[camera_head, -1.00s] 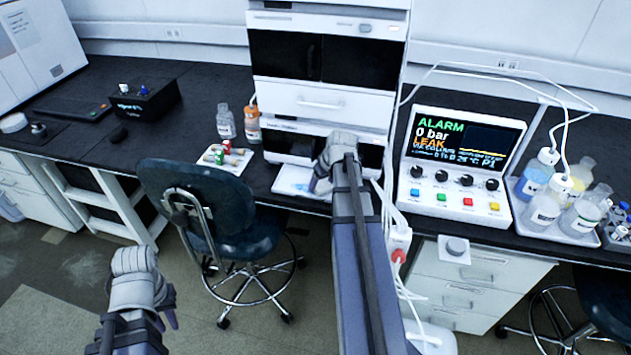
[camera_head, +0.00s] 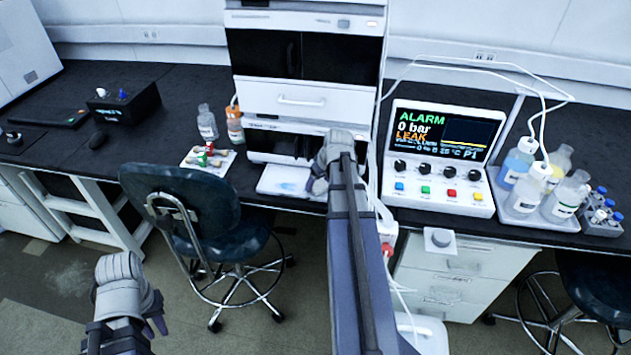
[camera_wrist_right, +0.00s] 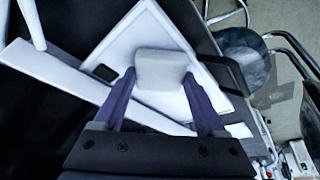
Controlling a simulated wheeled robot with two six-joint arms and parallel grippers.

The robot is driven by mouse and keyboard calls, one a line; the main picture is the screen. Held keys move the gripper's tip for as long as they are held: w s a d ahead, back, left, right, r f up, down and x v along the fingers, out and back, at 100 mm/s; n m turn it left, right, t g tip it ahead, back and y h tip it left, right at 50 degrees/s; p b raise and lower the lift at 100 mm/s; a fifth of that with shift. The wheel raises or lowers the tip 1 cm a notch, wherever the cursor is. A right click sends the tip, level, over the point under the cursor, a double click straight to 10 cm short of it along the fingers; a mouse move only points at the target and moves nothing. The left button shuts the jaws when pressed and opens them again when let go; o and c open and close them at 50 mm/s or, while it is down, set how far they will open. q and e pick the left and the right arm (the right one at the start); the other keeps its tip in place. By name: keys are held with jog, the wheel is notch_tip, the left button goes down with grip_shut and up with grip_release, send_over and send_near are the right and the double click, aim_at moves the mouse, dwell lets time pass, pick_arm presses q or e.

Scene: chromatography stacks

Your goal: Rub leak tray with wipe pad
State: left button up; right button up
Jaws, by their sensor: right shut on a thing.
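In the right wrist view the tray (camera_wrist_right: 122,38) appears as a white rimmed square. My right gripper (camera_head: 318,184) is over the right side of the tray. It is shut on the wipe pad (camera_wrist_right: 162,68), a pale grey block between its two fingers; I cannot tell if the pad touches the tray. My left gripper (camera_head: 158,318) hangs low at the left over the floor, away from the bench, its fingers mostly hidden.
The instrument stack (camera_head: 300,97) rises behind the tray. The alarm controller (camera_head: 440,160) showing LEAK stands to the right, with a bottle tray (camera_head: 520,208) beyond. A small tray of fittings (camera_head: 208,160) and two bottles are to the left. A chair (camera_head: 180,205) stands before the bench.

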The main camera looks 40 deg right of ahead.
aim_at(284, 183)
jog(key=shift+w, duration=0.1)
jog(key=shift+w+a+f, duration=0.1)
jog(key=shift+w+a, duration=0.95)
jog(key=shift+w, duration=0.15)
jog(key=shift+w+a, duration=0.1)
jog(key=shift+a, duration=0.05)
jog(key=shift+w+a, duration=0.55)
jog(key=shift+w, duration=0.2)
jog(key=shift+w+a, duration=0.5)
jog(key=shift+w, duration=0.2)
jog(key=shift+w, duration=0.1)
jog(key=shift+w+a, duration=1.05)
jog(key=shift+w, duration=0.1)
